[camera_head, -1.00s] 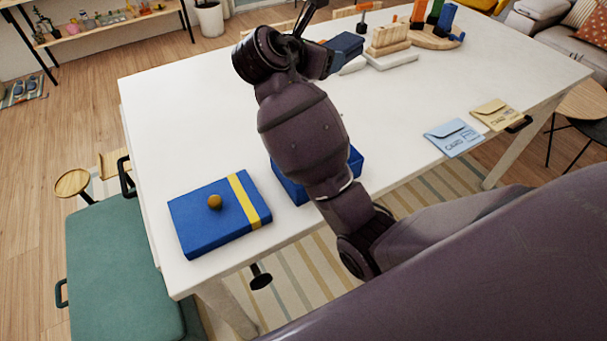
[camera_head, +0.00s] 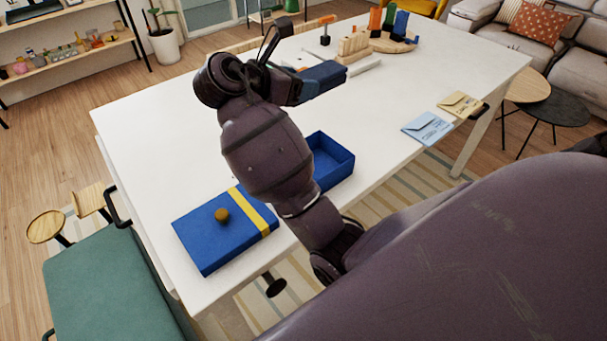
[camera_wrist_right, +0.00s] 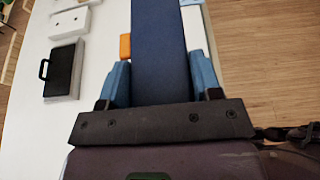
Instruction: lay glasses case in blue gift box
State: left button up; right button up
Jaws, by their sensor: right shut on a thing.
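The glasses case (camera_head: 322,77) is a dark blue oblong held in my right gripper (camera_head: 303,87), over the far part of the white table. In the right wrist view the case (camera_wrist_right: 158,40) sits between the two light-blue fingers of the right gripper (camera_wrist_right: 160,82), which are shut on it. The blue gift box (camera_head: 337,165) stands open on the table nearer to me, to the right of my forearm, which hides its left part. Its visible inside looks empty. My left gripper is not in view.
A blue lid (camera_head: 208,246) with a yellow band and round knob lies left of the box. Two envelopes, blue (camera_head: 427,128) and tan (camera_head: 460,104), lie by the right edge. Wooden items (camera_head: 354,47) stand at the back. The table's left part is clear.

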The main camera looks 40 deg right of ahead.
notch_tip(320, 180, down, 20)
jog(key=shift+s+d+b, duration=0.1)
jog(key=shift+d+b, duration=0.05)
jog(key=shift+b, duration=0.9)
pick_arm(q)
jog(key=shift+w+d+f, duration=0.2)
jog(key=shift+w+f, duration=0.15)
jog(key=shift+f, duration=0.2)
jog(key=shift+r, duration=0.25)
pick_arm(e)
jog(key=shift+f, duration=0.25)
pick_arm(q)
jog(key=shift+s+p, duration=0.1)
jog(key=shift+p, duration=0.3)
pick_arm(e)
jog(key=shift+f, duration=0.4)
jog(key=o, duration=1)
jog(key=shift+c, duration=0.2)
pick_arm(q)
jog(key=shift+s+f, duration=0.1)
